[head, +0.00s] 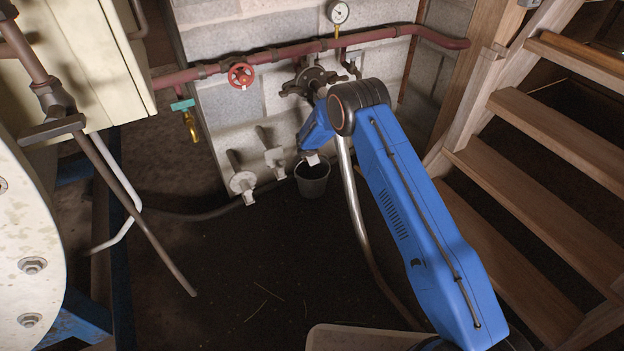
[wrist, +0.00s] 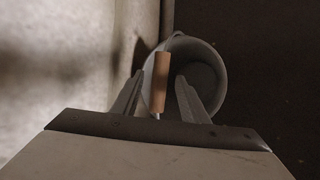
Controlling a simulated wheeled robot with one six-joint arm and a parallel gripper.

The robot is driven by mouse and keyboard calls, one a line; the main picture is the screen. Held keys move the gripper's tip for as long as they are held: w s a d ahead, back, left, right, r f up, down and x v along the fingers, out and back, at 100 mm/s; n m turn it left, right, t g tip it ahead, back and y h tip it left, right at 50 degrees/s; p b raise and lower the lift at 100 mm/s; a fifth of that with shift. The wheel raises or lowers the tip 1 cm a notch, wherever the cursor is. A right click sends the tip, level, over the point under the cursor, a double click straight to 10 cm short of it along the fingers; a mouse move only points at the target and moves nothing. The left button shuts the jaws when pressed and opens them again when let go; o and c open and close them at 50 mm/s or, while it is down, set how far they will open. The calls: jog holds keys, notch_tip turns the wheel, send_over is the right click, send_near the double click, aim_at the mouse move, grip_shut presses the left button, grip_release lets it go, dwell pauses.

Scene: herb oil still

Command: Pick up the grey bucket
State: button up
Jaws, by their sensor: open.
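The grey bucket (head: 313,184) stands on the dark floor near the block wall, at the middle of the head view. In the wrist view, the bucket (wrist: 222,76) shows from above, with its round rim and dark inside. Its handle has a brown wooden grip (wrist: 161,82), seen between the two fingers. My gripper (wrist: 158,84) is open, with one finger on each side of the grip. I cannot tell whether either finger touches it. In the head view my blue arm reaches down to the bucket, and the fingers are hard to make out there.
The block wall (head: 255,140) is close on the left in the wrist view. A red pipe (head: 290,50) with a red valve wheel (head: 241,75) runs along it. White pipe fittings (head: 243,183) stick out left of the bucket. Wooden stairs (head: 530,200) stand at right. Floor in front is clear.

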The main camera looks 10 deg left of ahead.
jog(key=shift+x, duration=0.8)
grip_shut()
jog(key=shift+r, duration=0.1)
dwell(0.7)
